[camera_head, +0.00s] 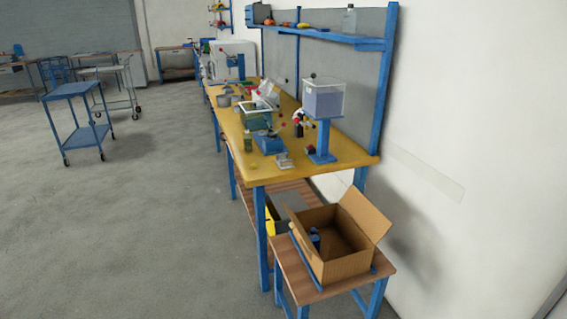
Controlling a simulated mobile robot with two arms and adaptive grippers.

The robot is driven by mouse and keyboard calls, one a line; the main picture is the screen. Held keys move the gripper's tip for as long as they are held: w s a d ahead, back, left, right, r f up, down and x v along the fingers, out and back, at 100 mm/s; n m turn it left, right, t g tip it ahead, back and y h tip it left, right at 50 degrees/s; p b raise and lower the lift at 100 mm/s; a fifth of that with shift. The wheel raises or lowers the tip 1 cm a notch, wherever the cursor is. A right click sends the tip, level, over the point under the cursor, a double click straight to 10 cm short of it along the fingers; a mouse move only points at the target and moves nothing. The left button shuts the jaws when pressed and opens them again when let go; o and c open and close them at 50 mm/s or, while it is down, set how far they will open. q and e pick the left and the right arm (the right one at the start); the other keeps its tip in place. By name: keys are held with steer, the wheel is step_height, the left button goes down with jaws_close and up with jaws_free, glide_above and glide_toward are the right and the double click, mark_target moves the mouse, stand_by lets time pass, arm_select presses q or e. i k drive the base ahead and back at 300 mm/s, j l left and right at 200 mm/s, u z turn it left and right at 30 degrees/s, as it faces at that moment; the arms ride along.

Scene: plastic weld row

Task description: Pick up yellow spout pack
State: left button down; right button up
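I cannot clearly pick out the yellow spout pack. A bright yellow item (269,218) shows at the table's lower level, partly hidden behind a blue leg. A small yellow-green bottle-like item (248,142) stands on the yellow workbench (262,174) near its left edge. Small orange and yellow items (287,24) lie on the upper shelf. All are too small to tell their exact shape. Neither of my grippers is in view.
An open cardboard box (338,267) with dark items inside stands on a small wooden table (290,262) in front of the workbench. A blue stand (322,140) carries a clear bin (323,98). A blue cart (82,131) stands left. The grey floor (150,230) between is clear.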

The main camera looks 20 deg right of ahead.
mark_target(247, 136)
steer(key=i+j+z, duration=0.1)
steer(key=z, duration=0.25)
steer(key=i+j+z, duration=0.15)
steer(key=z, duration=0.2)
steer(key=i+j+z, duration=0.1)
steer(key=i+j, duration=0.15)
steer(key=i+j+z, duration=0.1)
steer(key=i+j, duration=0.15)
steer(key=j, duration=0.15)
steer(key=i+j+z, duration=0.1)
steer(key=i+j, duration=0.15)
steer(key=i+j+z, duration=0.1)
steer(key=j, duration=0.4)
steer(key=i+j+z, duration=0.1)
steer(key=i+j, duration=0.25)
